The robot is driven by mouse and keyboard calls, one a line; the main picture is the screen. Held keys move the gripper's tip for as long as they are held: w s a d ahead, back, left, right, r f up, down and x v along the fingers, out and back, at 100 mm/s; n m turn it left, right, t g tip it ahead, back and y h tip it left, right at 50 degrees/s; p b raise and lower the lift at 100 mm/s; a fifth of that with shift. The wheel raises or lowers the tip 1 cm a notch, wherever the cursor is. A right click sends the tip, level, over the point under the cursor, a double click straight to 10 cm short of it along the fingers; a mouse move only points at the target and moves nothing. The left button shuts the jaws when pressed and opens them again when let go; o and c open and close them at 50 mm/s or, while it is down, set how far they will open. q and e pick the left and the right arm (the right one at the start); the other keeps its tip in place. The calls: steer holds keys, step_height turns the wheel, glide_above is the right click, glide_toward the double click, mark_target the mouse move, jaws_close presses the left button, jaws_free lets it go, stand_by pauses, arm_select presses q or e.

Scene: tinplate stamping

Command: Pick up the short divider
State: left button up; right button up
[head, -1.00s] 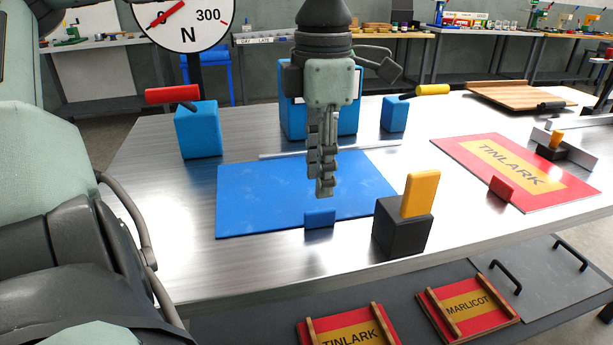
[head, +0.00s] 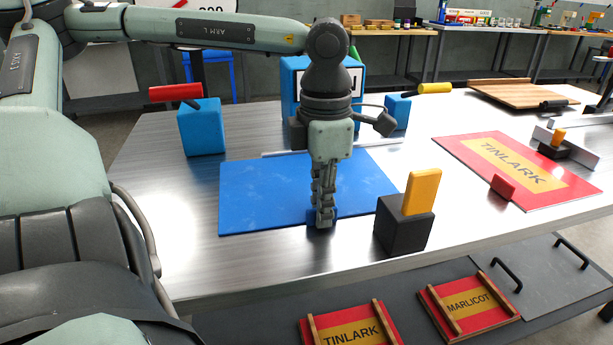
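A flat blue sheet (head: 265,195) lies on the metal table, with a small upright blue tab (head: 311,219) at its front edge. I cannot tell for certain which piece is the short divider. My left gripper (head: 323,221) points straight down at the blue tab, its fingertips overlapping the tab and hiding its middle. The fingers are seen edge-on, so I cannot see whether they are open or closed on the tab. My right gripper is out of view.
A black block (head: 403,226) with an upright yellow piece (head: 419,192) stands close right of the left gripper. A red TINLARK sheet (head: 460,160) with a red tab (head: 503,187) lies farther right. Blue blocks with red (head: 202,128) and yellow (head: 397,112) handles stand behind. The table's left front is clear.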

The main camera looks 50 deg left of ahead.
arm_select(q)
jaws_close()
